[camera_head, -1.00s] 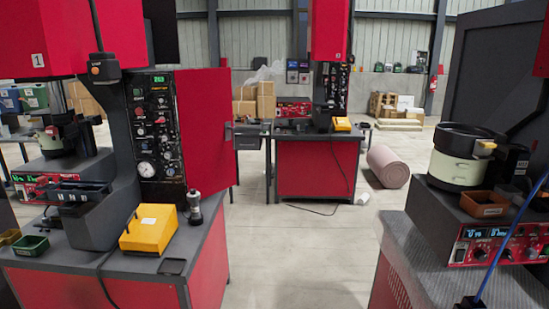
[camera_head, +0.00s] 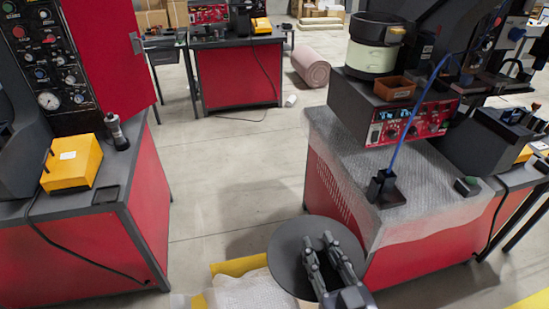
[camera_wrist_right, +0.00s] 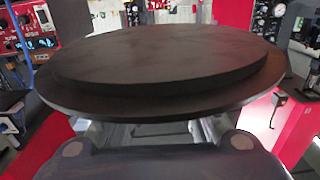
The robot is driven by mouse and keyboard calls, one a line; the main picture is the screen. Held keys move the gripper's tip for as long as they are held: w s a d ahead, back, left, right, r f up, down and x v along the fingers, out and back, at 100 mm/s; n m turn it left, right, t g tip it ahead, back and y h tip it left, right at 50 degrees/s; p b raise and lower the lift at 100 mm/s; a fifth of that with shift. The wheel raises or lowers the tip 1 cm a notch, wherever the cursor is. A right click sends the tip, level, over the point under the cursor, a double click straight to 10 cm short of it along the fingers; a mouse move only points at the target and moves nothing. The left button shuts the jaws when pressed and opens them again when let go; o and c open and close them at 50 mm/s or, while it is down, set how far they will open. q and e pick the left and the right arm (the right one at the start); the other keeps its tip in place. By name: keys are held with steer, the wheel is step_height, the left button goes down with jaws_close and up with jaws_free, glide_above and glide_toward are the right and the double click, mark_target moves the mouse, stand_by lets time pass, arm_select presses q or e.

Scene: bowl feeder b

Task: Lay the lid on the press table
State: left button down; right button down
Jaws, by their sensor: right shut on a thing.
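The lid (camera_head: 286,262) is a flat dark grey disc at the bottom centre of the head view. My right gripper (camera_head: 322,242) is shut on it and holds it in the air in front of the right red table. In the right wrist view the lid (camera_wrist_right: 165,60) fills the upper middle, with a stepped rim, and hides most of the fingers. The left red table, a press table, has a grey top (camera_head: 140,125) carrying a yellow box (camera_head: 72,163) and a dark press column. My left gripper is not in view.
The right red table (camera_head: 425,205) carries a bowl feeder (camera_head: 371,45), an orange-brown tray (camera_head: 395,88), a red control unit (camera_head: 410,125) and a black stand with a blue cable (camera_head: 383,186). Grey floor (camera_head: 220,170) lies clear between the tables. A pink roll (camera_head: 310,70) lies behind.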

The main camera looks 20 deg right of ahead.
mark_target(299, 258)
steer(key=shift+w+a+r+n+g+y, duration=0.1)
steer(key=shift+w+a+r+n+y, duration=0.15)
steer(key=shift+a+n+y, duration=0.35)
steer(key=shift+w+a+r+n+g+y, duration=0.1)
steer(key=shift+w+a+r+n+y, duration=0.2)
steer(key=shift+a+y, duration=0.45)
steer(key=shift+w+a+r+n+g+y, duration=0.1)
steer(key=shift+w+a+n+y, duration=0.3)
steer(key=shift+y, duration=0.45)
steer(key=w+a+r+n+g+y, duration=0.2)
steer(key=w+a+n+g+y, duration=0.1)
steer(key=a+n+g+y, duration=0.1)
steer(key=w+a+r+n+g+y, duration=0.1)
steer(key=w+a+n+g+y, duration=0.2)
steer(key=a, duration=0.6)
steer(key=n+g+y, duration=0.2)
steer(key=n+y, duration=0.1)
steer(key=y, duration=0.1)
steer(key=shift+a+r+y, duration=0.25)
steer(key=shift+r+y, duration=0.05)
steer(key=shift+r, duration=0.1)
steer(key=shift+g, duration=0.4)
steer(key=shift+d+n, duration=0.1)
steer(key=shift+n, duration=0.2)
